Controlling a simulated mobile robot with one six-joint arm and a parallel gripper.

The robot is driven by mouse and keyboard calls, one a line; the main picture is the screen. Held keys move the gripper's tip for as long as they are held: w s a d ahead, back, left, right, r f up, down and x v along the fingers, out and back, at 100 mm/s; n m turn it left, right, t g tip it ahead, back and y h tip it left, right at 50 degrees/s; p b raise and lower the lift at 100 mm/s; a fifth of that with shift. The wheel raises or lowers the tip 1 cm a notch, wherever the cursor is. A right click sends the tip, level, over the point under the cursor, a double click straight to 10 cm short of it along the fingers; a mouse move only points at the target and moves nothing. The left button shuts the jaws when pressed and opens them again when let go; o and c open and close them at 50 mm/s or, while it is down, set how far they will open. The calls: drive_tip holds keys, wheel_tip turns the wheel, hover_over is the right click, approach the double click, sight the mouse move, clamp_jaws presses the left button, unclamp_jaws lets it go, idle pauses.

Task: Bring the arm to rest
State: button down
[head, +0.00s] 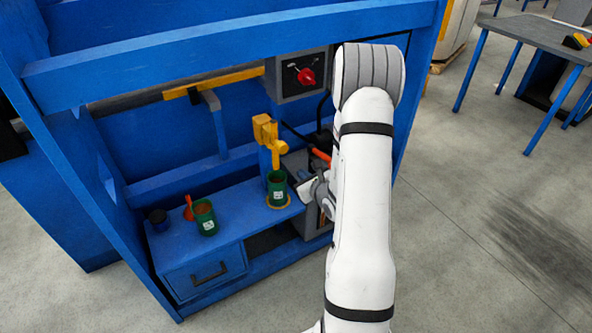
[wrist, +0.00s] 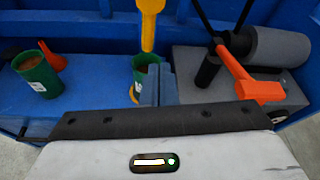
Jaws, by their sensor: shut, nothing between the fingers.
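My white arm stretches across the right of the blue workbench in the head view. My gripper (head: 305,186) is at its end, just right of a green cup (head: 278,189). The cup stands on a yellow ring under a yellow dispenser (head: 268,138). In the wrist view my gripper (wrist: 159,76) shows as two blue-grey fingers, shut and empty. They partly cover the same green cup (wrist: 141,66) behind them. I cannot tell whether they touch it.
A second green cup (head: 204,218), an orange scoop (head: 188,208) and a dark small pot (head: 158,219) stand at the left of the bench. An orange handle (wrist: 255,88) juts over a grey machine (wrist: 205,95) on the right. A blue beam (head: 220,55) crosses above.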

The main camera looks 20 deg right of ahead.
drive_tip(key=shift+s+r, duration=0.1)
drive_tip(key=shift+s, duration=0.25)
